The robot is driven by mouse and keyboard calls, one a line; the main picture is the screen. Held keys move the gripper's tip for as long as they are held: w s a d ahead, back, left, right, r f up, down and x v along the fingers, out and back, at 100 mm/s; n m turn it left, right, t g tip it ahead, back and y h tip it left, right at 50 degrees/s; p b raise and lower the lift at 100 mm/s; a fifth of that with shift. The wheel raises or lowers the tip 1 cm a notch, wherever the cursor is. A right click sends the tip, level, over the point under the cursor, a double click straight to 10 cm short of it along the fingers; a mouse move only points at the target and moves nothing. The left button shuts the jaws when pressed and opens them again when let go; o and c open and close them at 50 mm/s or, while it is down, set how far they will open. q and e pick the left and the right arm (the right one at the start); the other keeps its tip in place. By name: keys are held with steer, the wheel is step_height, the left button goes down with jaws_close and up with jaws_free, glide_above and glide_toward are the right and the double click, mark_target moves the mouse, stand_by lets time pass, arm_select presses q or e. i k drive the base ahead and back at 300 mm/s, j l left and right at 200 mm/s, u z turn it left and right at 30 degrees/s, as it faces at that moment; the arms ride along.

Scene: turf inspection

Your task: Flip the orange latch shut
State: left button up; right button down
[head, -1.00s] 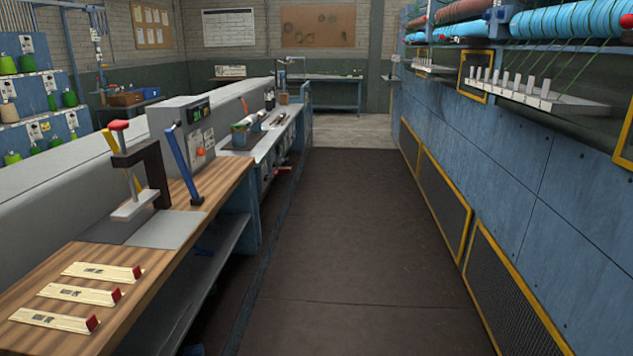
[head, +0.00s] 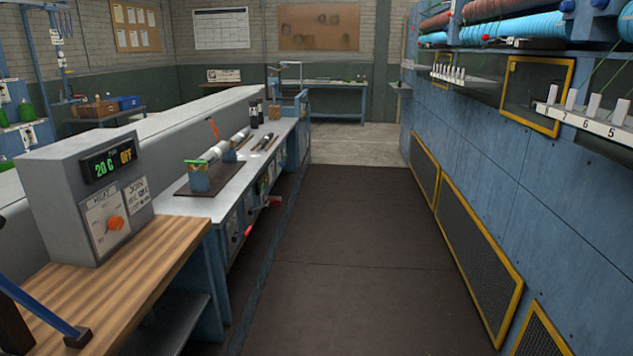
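A small orange upright piece (head: 214,128), which may be the orange latch, stands over a pale roll (head: 215,151) on the long side bench. The roll rests on stands on a dark mat (head: 196,190). The piece is small and far off, so I cannot tell exactly how it is attached; it looks raised. Neither of my grippers is in the head view.
A grey control box (head: 90,190) with an orange dial stands on the wooden bench (head: 135,265) at left. A blue lever (head: 38,308) is at lower left. Red handles (head: 272,201) stick out from the bench front. The dark aisle floor (head: 345,240) is clear.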

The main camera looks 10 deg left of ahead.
mark_target(215, 129)
steer(key=i+u, duration=0.1)
steer(key=i, duration=1)
steer(key=i+l, duration=0.25)
steer(key=i, duration=0.8)
steer(key=i+u, duration=0.45)
steer(key=i+l+u, duration=0.25)
steer(key=u, duration=0.2)
steer(key=i+l+u, duration=0.65)
steer(key=l+u, duration=0.25)
steer(key=i+l+u, duration=0.2)
steer(key=l+u, duration=0.25)
steer(key=i+l+u, duration=0.1)
steer(key=l+u, duration=0.25)
steer(key=l, duration=0.25)
steer(key=l+u, duration=0.4)
steer(key=l, duration=0.2)
steer(key=l+u, duration=0.35)
steer(key=l, duration=0.3)
